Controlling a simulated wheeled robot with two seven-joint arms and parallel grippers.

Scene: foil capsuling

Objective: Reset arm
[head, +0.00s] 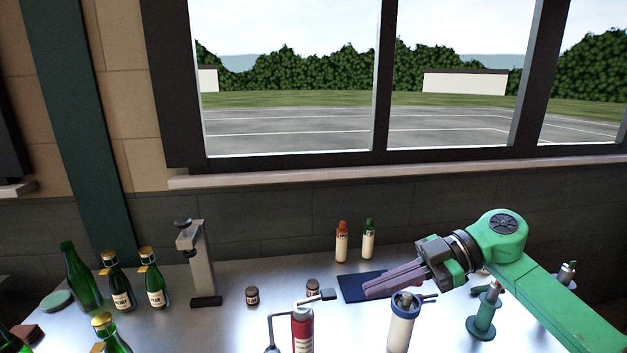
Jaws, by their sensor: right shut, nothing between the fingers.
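My right gripper (384,287) shows at the right of the head view, at the end of my green right arm (545,290). Its fingers are shut with nothing between them and point left. They are above the dark blue mat (352,291), covering part of it, and just behind a white canister with a blue rim (402,325). I cannot tell the exact gap between fingers and mat. My left gripper is not in view.
Green bottles (156,287) stand at the left, near a grey stand press (197,265). A red cylinder (302,330) stands at the front. Two small bottles (342,242) stand at the back, and a green holder (482,318) is at the right.

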